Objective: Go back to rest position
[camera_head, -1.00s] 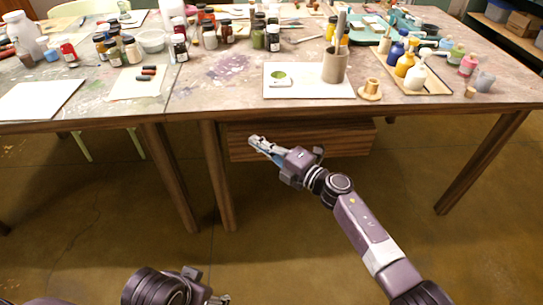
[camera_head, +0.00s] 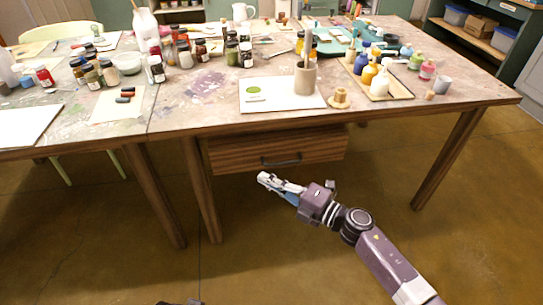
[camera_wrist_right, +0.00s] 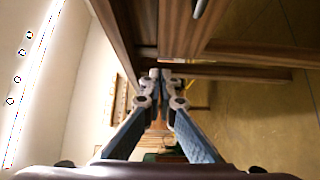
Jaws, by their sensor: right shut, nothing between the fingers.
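My right gripper (camera_head: 266,180) is shut and empty. In the head view it hangs in front of the table, just below the wooden drawer (camera_head: 232,154), with a gap between them. In the right wrist view its two blue-padded fingers (camera_wrist_right: 160,76) come together at the tips with nothing between them. Only a sliver of my left arm shows at the bottom edge of the head view, and its fingers are hidden.
The paint-stained table (camera_head: 205,112) spans the view, with its front edge and legs close to my right arm. Bottles, a white board (camera_head: 255,105), a beige cup (camera_head: 305,78) and a tray (camera_head: 400,97) stand on it. Bare floor (camera_head: 330,255) lies around my right arm.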

